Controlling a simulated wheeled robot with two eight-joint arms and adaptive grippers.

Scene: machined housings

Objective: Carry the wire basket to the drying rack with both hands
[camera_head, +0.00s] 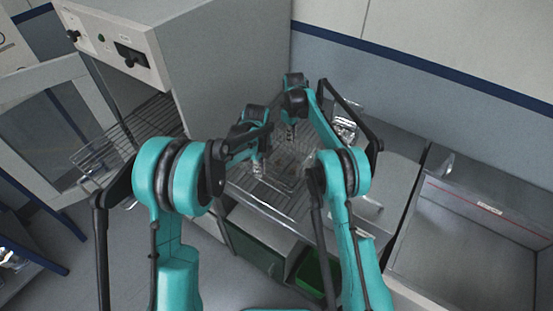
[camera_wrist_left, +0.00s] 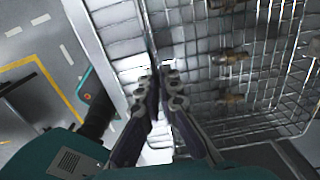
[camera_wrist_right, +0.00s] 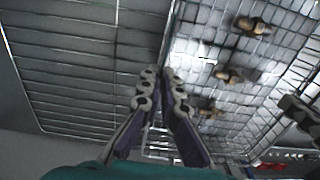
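The wire basket (camera_head: 287,172) is over the bench between my two grippers, partly hidden by my arms. Its mesh and several brass-coloured parts inside show in the left wrist view (camera_wrist_left: 262,85) and in the right wrist view (camera_wrist_right: 250,82). My left gripper (camera_head: 259,167) is at the basket's near side; its fingers (camera_wrist_left: 158,78) are closed together on the basket's rim. My right gripper (camera_head: 290,134) is at the far side, its fingers (camera_wrist_right: 160,78) closed on the rim there. A flat wire rack (camera_head: 262,205) lies on the bench below and around the basket.
A pale machine (camera_head: 190,60) with its door open stands at left, a wire shelf (camera_head: 130,140) sticking out of it. A shiny item (camera_head: 345,128) is on the bench by the back wall. A green bin (camera_head: 315,275) is under the bench.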

